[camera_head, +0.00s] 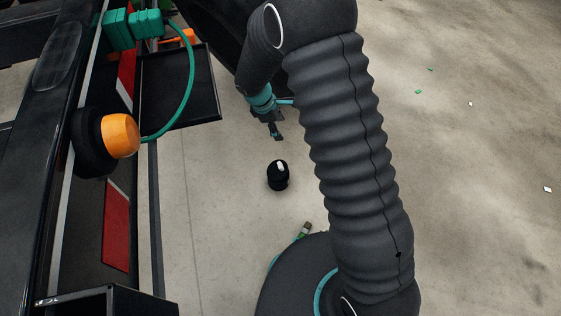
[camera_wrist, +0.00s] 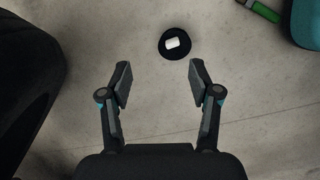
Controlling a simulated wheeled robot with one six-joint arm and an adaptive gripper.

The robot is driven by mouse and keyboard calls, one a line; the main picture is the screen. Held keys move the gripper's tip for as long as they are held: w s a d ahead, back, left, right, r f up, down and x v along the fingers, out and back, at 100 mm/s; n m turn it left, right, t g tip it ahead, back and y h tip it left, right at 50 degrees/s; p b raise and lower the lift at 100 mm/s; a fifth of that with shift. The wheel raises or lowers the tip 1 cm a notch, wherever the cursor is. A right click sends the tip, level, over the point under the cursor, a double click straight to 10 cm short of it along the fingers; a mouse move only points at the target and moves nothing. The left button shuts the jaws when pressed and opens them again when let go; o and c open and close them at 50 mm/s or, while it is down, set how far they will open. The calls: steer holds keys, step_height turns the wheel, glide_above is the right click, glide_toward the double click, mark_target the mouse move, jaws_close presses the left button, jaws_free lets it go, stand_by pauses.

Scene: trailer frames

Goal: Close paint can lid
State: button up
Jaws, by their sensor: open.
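A small black paint can (camera_head: 278,178) stands upright on the concrete floor, near the middle of the head view. A small white piece (camera_head: 281,166) shows on its dark top. In the wrist view the can (camera_wrist: 175,42) appears from above as a dark round shape with the white piece (camera_wrist: 173,43) on it; I cannot tell whether its lid is shut. My gripper (camera_head: 276,134) hangs above and behind the can in the head view. In the wrist view my gripper (camera_wrist: 160,75) has its two fingers wide apart, with nothing between them. The can lies beyond the fingertips, not touched.
A black trailer frame with an orange lamp (camera_head: 120,136) and a red panel (camera_head: 116,225) runs along the left. A black tray-like panel (camera_head: 178,92) juts from it. A green-ended connector (camera_head: 305,230) lies on the floor near the can. The floor at right is mostly clear.

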mark_target(280, 164)
steer(key=a+f+n+p, duration=0.1)
steer(key=a+f+n, duration=0.3)
steer(key=f, duration=0.7)
steer(key=shift+h, duration=0.3)
steer(key=x, duration=0.9)
steer(key=s+x, duration=0.1)
steer(key=x, duration=0.3)
steer(key=shift+w+d+f, duration=0.1)
steer(key=shift+f, duration=0.2)
jaws_close()
